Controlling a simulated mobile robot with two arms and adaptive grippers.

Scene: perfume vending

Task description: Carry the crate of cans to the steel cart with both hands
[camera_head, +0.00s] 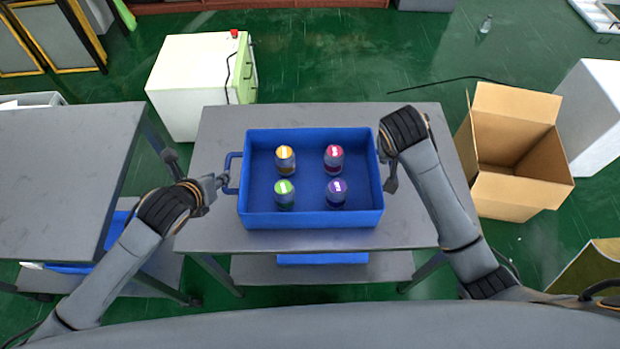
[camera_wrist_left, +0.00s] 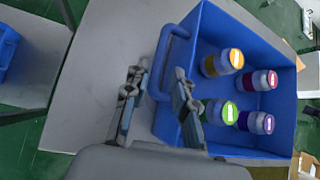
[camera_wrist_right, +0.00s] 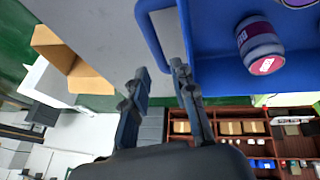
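The blue crate (camera_head: 310,220) sits on a grey table (camera_head: 215,225). Inside stand several cans with yellow (camera_head: 286,160), magenta (camera_head: 333,158), green (camera_head: 284,194) and purple (camera_head: 337,192) lids. My left gripper (camera_head: 222,182) is at the crate's left handle (camera_head: 232,172). The left wrist view shows its fingers (camera_wrist_left: 158,76) open, with the handle (camera_wrist_left: 164,60) between or just beyond the tips. My right gripper's fingers (camera_wrist_right: 159,72) are open near the right handle (camera_wrist_right: 142,22); contact is unclear. In the head view, my right arm hides that handle.
Another grey table or cart (camera_head: 60,170) stands left, with a gap between; which one is the steel cart is unclear. A white cabinet (camera_head: 190,80) stands behind, and an open cardboard box (camera_head: 520,195) is on the floor at right. A cable (camera_head: 445,80) lies behind.

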